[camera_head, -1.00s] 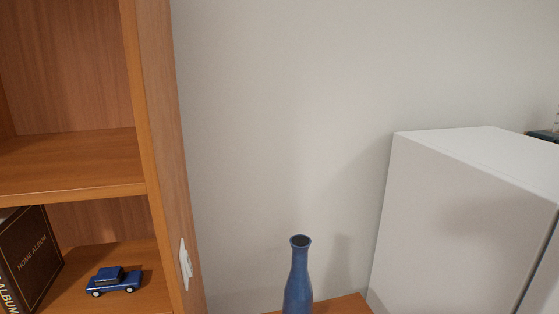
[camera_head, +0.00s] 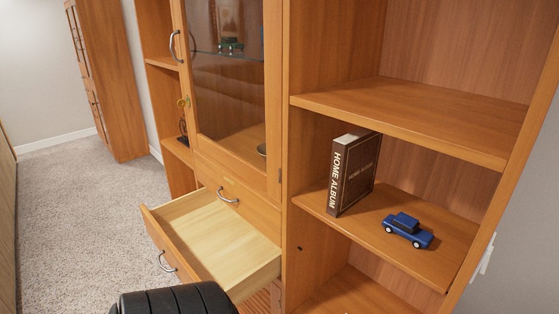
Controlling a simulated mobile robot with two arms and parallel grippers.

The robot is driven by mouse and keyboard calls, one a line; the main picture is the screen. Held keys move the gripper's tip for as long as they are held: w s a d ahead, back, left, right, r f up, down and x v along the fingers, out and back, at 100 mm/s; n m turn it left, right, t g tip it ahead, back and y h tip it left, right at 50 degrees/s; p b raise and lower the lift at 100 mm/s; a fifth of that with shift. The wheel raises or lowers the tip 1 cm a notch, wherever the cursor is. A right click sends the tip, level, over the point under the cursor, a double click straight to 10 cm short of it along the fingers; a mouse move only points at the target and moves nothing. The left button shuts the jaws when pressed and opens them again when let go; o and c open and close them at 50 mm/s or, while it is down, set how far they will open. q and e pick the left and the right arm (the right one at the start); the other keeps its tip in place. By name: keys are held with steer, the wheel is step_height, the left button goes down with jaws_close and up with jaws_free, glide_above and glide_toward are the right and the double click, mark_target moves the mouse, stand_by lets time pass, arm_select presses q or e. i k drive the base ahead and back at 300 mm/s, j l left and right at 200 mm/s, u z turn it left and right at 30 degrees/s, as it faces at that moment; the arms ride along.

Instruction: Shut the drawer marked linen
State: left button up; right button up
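A wooden drawer (camera_head: 212,240) stands pulled out of the cabinet in the lower left of the head view. Its pale inside looks empty, and its front has a metal handle (camera_head: 167,262). Just above it is a shut drawer front (camera_head: 240,203) with a curved metal handle (camera_head: 228,195). I can read no linen mark on either one. Neither of my grippers shows in the head view.
Above the drawers is a glass-doored cabinet (camera_head: 232,80). To the right, open shelves hold a dark album (camera_head: 354,172) and a blue toy car (camera_head: 408,230). Carpeted floor (camera_head: 75,215) lies clear to the left of the drawer, with another wooden cabinet (camera_head: 112,80) further back.

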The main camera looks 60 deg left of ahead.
mark_target(200, 238)
steer(key=u, duration=2.85)
